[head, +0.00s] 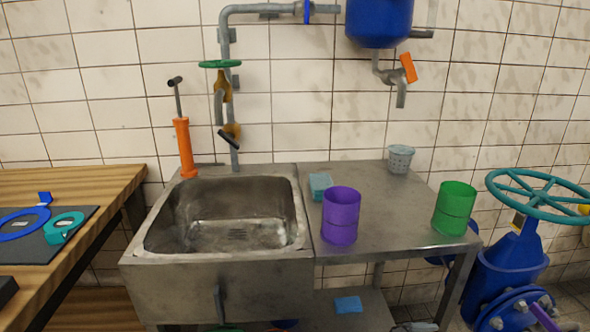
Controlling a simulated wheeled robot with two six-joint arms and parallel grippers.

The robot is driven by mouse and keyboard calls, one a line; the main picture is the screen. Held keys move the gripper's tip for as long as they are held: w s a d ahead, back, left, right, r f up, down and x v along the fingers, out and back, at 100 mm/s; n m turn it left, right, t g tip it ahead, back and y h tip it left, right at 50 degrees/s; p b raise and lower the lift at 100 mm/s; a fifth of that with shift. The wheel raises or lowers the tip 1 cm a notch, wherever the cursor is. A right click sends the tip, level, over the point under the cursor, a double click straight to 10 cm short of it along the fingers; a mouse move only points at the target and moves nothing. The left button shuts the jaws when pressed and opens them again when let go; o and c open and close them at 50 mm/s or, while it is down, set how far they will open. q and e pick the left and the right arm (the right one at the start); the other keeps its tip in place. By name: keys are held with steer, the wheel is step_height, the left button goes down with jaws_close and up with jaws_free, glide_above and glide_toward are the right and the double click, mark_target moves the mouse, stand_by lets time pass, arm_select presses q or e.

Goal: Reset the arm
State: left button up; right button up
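Neither of my grippers shows in the head view, and no part of my arms can be made out for certain. The task names no object. In front of me stand a metal sink (155,262) and a steel counter (385,222) joined to its right side. A purple cup (341,216) stands upright near the counter's front left. A green cup (454,209) stands upright near its right edge.
A wooden table (75,185) at left bears a dark mat (35,250) with blue and teal rings. An orange pump (184,147) stands behind the sink. A blue valve with a teal handwheel (540,196) is at right. A blue tank (379,22) hangs above the counter.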

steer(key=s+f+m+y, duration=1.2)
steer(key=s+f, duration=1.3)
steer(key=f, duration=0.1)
arm_select(q)
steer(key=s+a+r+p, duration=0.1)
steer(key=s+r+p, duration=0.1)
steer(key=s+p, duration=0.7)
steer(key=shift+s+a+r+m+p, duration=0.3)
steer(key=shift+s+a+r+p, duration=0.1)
steer(key=shift+p, duration=3.1)
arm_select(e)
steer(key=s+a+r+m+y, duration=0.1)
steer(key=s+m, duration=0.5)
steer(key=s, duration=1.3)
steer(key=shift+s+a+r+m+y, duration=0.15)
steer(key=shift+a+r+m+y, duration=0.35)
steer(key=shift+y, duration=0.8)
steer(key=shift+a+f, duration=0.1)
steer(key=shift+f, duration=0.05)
